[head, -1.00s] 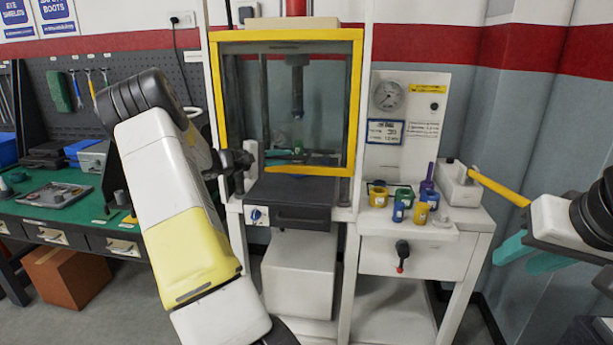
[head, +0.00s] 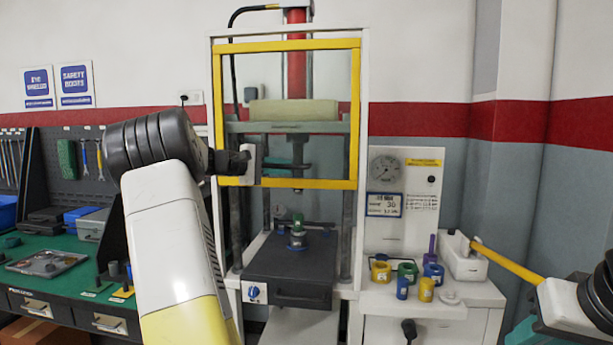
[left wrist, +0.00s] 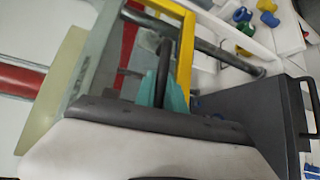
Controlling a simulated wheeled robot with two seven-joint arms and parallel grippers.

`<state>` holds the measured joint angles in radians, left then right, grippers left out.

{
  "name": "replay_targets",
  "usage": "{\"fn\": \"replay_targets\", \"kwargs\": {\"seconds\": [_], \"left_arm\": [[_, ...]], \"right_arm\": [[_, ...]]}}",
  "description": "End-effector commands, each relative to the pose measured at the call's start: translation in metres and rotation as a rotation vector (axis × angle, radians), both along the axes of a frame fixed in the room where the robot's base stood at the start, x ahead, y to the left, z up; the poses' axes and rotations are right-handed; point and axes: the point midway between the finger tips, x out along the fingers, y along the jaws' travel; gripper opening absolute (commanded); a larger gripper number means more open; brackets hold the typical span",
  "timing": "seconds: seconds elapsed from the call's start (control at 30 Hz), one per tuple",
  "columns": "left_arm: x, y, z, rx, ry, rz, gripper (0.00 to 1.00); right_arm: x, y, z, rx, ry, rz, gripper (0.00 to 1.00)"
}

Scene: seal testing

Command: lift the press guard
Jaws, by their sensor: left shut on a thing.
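The press guard (head: 288,184) is a clear panel in a yellow frame on the front of the press. It stands raised, its lower bar well above the dark press bed (head: 290,268). My right gripper (head: 522,333) is cut off at the lower right, with part of a teal finger showing.
A green-topped fixture (head: 297,235) stands on the press bed. Blue, green and yellow cups (head: 426,288) stand on the right side table near a white pump with a yellow lever (head: 508,262). A gauge panel (head: 403,198) is behind. A green workbench (head: 50,245) is at left.

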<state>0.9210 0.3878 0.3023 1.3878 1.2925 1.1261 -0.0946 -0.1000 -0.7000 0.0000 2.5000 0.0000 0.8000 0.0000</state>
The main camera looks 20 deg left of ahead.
Motion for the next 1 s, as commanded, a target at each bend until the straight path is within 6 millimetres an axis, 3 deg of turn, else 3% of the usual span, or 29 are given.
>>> {"fn": "replay_targets", "kwargs": {"seconds": [0.27,0.3,0.4,0.77,1.0], "left_arm": [[0.0,0.001,0.0,0.0,0.0,0.002,0.0],[0.0,0.001,0.0,0.0,0.0,0.002,0.18],[0.0,0.001,0.0,0.0,0.0,0.002,0.36],[-0.003,0.003,0.0,0.0,0.0,0.002,0.36],[-0.033,0.022,0.005,0.001,0.0,0.004,0.36]], "right_arm": [[0.0,0.0,0.0,0.0,0.0,0.0,0.36],[0.0,0.0,0.0,0.0,0.0,0.0,0.36],[0.0,0.0,0.0,0.0,0.0,0.0,0.36],[0.0,0.0,0.0,0.0,0.0,0.0,0.36],[0.0,0.0,0.0,0.0,0.0,0.0,0.36]]}}
